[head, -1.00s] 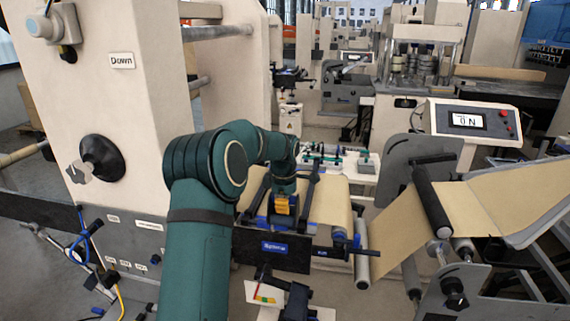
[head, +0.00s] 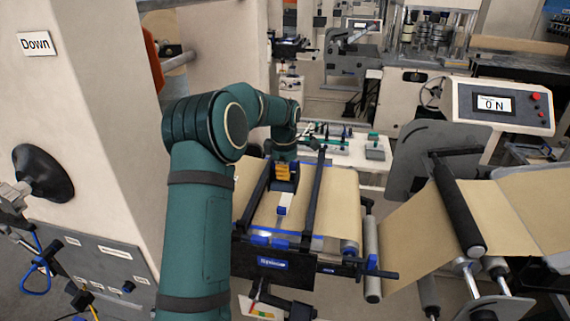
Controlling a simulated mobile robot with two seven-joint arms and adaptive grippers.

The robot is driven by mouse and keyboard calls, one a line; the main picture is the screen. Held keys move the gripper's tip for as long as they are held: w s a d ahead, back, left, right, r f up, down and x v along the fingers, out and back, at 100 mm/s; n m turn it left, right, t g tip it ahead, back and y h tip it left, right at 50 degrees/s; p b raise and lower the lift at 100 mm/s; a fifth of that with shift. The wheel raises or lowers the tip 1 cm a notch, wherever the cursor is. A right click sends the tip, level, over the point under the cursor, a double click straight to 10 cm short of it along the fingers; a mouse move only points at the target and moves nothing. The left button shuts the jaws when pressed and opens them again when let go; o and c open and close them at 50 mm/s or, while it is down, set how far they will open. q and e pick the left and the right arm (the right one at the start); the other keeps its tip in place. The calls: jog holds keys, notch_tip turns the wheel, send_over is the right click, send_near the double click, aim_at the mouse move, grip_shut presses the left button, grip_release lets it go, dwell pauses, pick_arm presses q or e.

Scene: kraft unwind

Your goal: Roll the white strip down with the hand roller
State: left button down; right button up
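My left gripper (head: 284,158) points down over the brown kraft web on the splice table, between two black rails. Its fingers are too small and dark to make out. A yellow-orange piece (head: 283,171) with a dark base is right below it, possibly the hand roller; I cannot tell whether it is gripped. A small white piece with blue (head: 285,201) shows just in front of that base, possibly the white strip. A blue band (head: 310,243) crosses the web near the table's front edge. My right gripper is out of view.
The black rails (head: 316,190) flank the working area. A grey guide roller (head: 371,255) stands to the right, with more kraft web (head: 420,240) beyond. A display (head: 494,104) reads 0 N. A beige machine column (head: 95,130) rises at the left. A white bench (head: 345,150) lies behind.

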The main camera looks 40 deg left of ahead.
pick_arm(q)
jog(key=shift+w+f+b, duration=0.1)
jog(key=shift+f+b, duration=1.8)
jog(key=shift+f, duration=1.3)
jog(key=shift+f, duration=0.5)
